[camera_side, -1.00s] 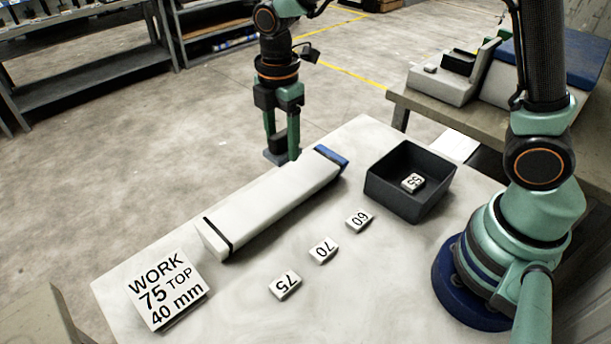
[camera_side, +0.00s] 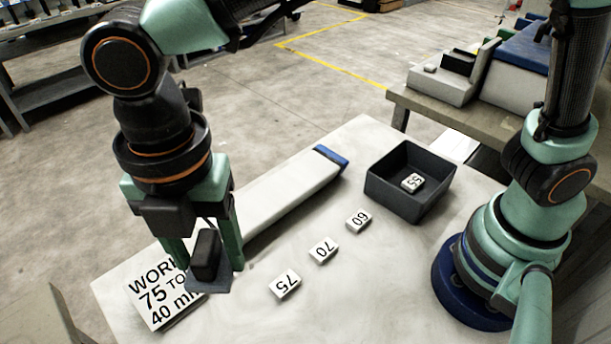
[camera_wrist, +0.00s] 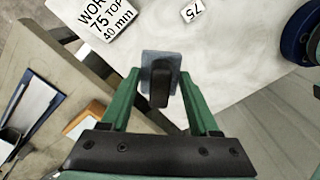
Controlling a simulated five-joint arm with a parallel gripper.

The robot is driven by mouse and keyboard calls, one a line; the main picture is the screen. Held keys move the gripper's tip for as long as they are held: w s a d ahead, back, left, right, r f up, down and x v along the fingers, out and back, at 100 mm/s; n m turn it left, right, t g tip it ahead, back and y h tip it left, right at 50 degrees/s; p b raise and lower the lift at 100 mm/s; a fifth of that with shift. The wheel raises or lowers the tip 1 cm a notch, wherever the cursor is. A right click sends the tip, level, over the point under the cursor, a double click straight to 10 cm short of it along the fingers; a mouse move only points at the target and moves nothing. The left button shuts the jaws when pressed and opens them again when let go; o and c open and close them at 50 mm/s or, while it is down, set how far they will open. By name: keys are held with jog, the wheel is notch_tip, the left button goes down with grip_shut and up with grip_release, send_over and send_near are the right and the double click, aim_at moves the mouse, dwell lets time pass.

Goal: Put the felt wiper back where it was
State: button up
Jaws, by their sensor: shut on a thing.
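The felt wiper (camera_side: 205,256) has a black block handle on a flat blue-grey felt pad. My gripper (camera_side: 207,262) is shut on its handle, one green finger on each side. The pad hangs beneath the fingers, in front of the work card (camera_side: 148,293) in the side view and hiding part of it. In the wrist view the wiper (camera_wrist: 160,80) sits between my fingertips, above the pale table. How high it is above the table is hard to tell.
A long white core liner (camera_side: 300,190) with a blue end lies on the table (camera_side: 350,290). Tiles 75 (camera_side: 285,284), 70 (camera_side: 323,250) and 60 (camera_side: 359,220) lie in a row. A dark bin (camera_side: 398,200) holds tile 55 (camera_side: 412,182). The wrist view shows a side bench with a blue-edged tray (camera_wrist: 30,108) and an orange block (camera_wrist: 86,118).

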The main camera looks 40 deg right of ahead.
aim_at(240, 331)
notch_tip(240, 331, down, 19)
jog(key=shift+f, duration=0.15)
dwell(0.4)
jog(key=shift+f, duration=0.15)
jog(key=o, duration=1.2)
